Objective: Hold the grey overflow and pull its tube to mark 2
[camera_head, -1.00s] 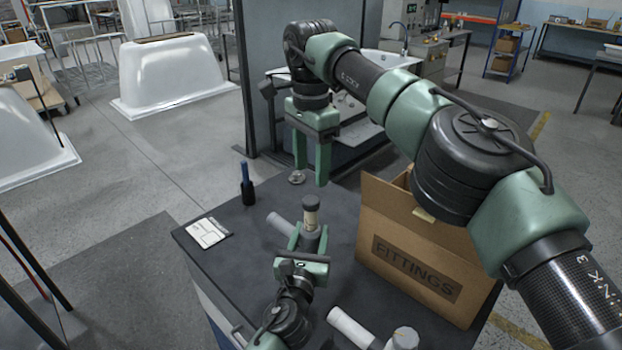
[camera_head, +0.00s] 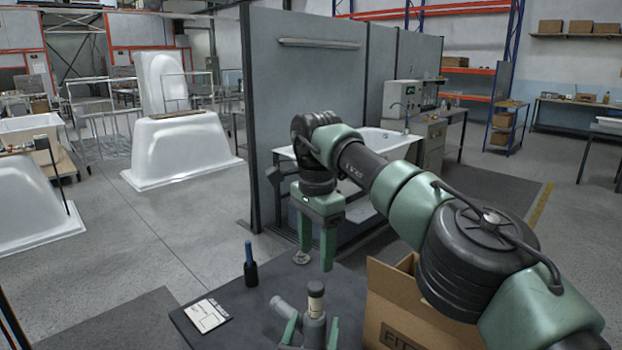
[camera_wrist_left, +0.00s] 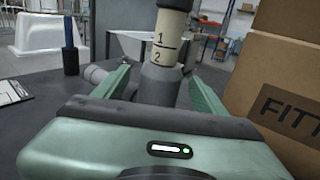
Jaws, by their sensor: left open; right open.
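The grey overflow (camera_head: 314,325) stands upright on the dark table, with a side branch (camera_head: 283,307) to its left. Its cream tube (camera_head: 316,302) has a dark cap. My right gripper (camera_head: 316,262) is open and empty, pointing down behind the overflow.
A metal disc (camera_head: 301,258) lies by the right gripper's fingers. A blue pen in a black holder (camera_head: 250,271) and a clipboard (camera_head: 208,315) are at left. The fittings carton (camera_head: 385,300) stands close on the right; it fills the left wrist view's right side (camera_wrist_left: 285,85).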

